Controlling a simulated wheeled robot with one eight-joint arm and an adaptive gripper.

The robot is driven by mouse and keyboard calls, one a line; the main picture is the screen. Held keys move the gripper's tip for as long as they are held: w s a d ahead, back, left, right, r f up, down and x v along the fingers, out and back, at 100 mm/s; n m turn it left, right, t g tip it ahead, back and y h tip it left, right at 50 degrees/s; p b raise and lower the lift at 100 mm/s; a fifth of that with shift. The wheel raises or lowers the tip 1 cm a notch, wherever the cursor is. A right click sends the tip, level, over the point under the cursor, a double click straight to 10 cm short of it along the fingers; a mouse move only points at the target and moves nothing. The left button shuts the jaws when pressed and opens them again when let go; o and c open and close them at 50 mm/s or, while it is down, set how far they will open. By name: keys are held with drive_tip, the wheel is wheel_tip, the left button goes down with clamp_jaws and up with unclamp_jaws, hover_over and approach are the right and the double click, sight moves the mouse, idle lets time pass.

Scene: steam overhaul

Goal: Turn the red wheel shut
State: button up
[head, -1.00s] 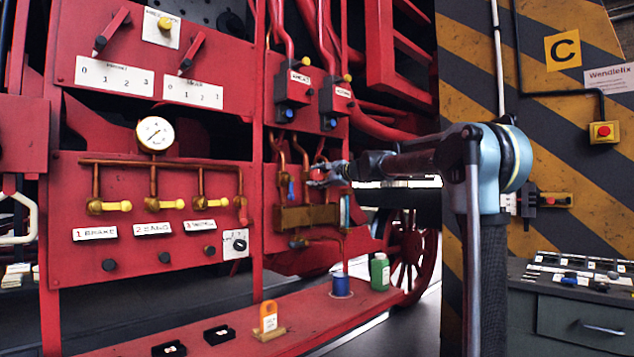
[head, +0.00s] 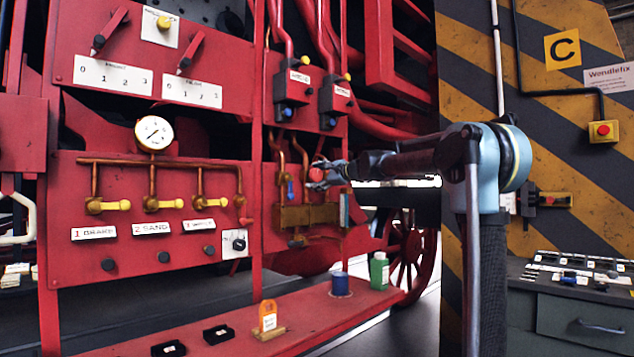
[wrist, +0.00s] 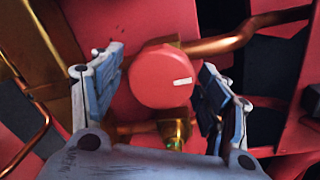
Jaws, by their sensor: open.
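The red wheel (wrist: 162,77) is a round red knob with a short white mark near its right edge, in the middle of the wrist view. It is on copper pipework in front of a red panel. In the head view the red wheel (head: 317,173) is small and partly covered by my gripper (head: 322,178). In the wrist view my gripper (wrist: 162,95) is open, with one finger to the left of the wheel and one to the right. Gaps show between the fingers and the wheel's rim.
A copper pipe (wrist: 255,35) runs up and right from behind the wheel. A brass block (head: 292,216) sits below the gripper. A blue spool (head: 340,284) and a green bottle (head: 379,270) stand on the red ledge (head: 305,318).

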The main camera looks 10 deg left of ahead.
drive_tip(key=v, duration=1.2)
drive_tip(key=s+d+f+n+g+h, duration=0.2)
drive_tip(key=s+d+f+n+h, duration=0.2)
drive_tip(key=s+d+f, duration=0.5)
drive_tip(key=s+d+f+n+g+h, duration=0.3)
drive_tip(key=s+d+f, duration=0.6)
drive_tip(key=s+f, duration=1.1)
drive_tip(key=s+d+f+n+g+h, duration=0.2)
drive_tip(key=s+d+f+n+h, duration=0.4)
drive_tip(key=s+f, duration=0.8)
drive_tip(key=d+f, duration=0.3)
drive_tip(key=f, duration=0.9)
drive_tip(key=shift+s+f+g+h, duration=0.3)
drive_tip(key=shift+s+g+h, duration=0.05)
drive_tip(key=shift+g+h, duration=0.05)
drive_tip(key=shift+w+f, duration=0.2)
drive_tip(key=shift+w, duration=0.3)
